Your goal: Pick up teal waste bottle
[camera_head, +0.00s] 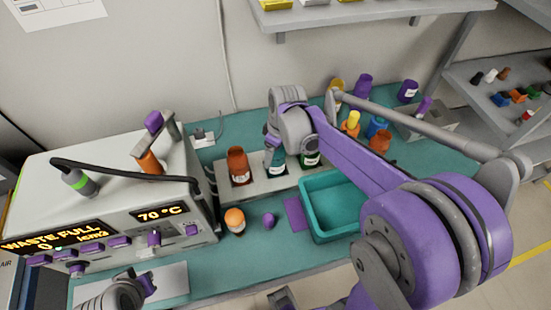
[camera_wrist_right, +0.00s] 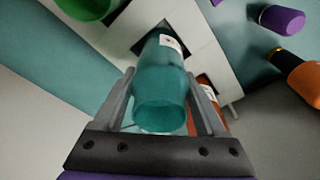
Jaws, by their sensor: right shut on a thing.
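The teal waste bottle (camera_head: 275,161) is in the grey rack, between a brown-orange bottle (camera_head: 238,165) and a green bottle (camera_head: 310,158). My right gripper (camera_head: 276,148) reaches down over it from above. In the right wrist view, the teal bottle (camera_wrist_right: 163,85) with its white label lies between the two fingers (camera_wrist_right: 160,100), which are shut on it. Whether its far end is clear of the rack slot is hard to tell.
A teal bin (camera_head: 312,221) stands in front of the rack. An orange-capped bottle (camera_head: 235,220) and a small purple piece (camera_head: 269,220) stand on the teal table. The classifier machine (camera_head: 100,185) fills the left. Several bottles stand behind my right arm.

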